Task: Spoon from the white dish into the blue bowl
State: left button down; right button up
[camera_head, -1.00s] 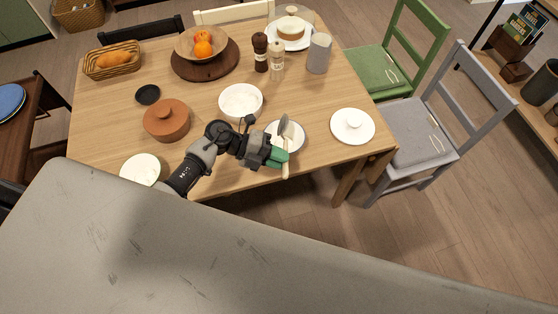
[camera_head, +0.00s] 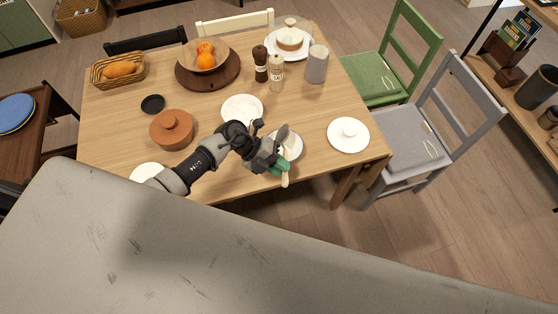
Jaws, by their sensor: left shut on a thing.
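My left gripper (camera_head: 281,165), with green fingertips, is shut on the spoon (camera_head: 284,180). Its pale handle sticks out below the fingers and its grey head (camera_head: 282,132) points up and away. The spoon is over a round white dish with a thin bluish rim (camera_head: 298,145), partly hidden by the gripper; I cannot tell if they touch. No clearly blue bowl shows. My right gripper is not in view.
A terracotta lidded pot (camera_head: 172,129) and a small black dish (camera_head: 153,104) stand left. A white lid or plate with a knob (camera_head: 348,135) is right.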

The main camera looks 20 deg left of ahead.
pick_arm(q)
jog(key=shift+w+d+r+g+y+p, duration=0.15)
jog(key=shift+r+g+y+p, duration=0.4)
jog(key=shift+y+p, duration=1.05)
jog(key=p, duration=0.1)
jog(key=y+p, duration=0.1)
jog(key=shift+d+r+m+g+p, duration=0.1)
jog(key=shift+r+m+g+p, duration=0.2)
jog(key=shift+g+p, duration=0.05)
jog(key=shift+w+d+g+y+b, duration=0.1)
jog(key=shift+g+y+b, duration=0.25)
jog(key=shift+y, duration=0.65)
jog(key=y, duration=0.1)
jog(key=g+y, duration=0.1)
jog(key=y, duration=0.1)
jog(key=shift+d+r+m, duration=0.1)
jog(key=shift+r+m, duration=0.1)
jog(key=shift+m, duration=0.1)
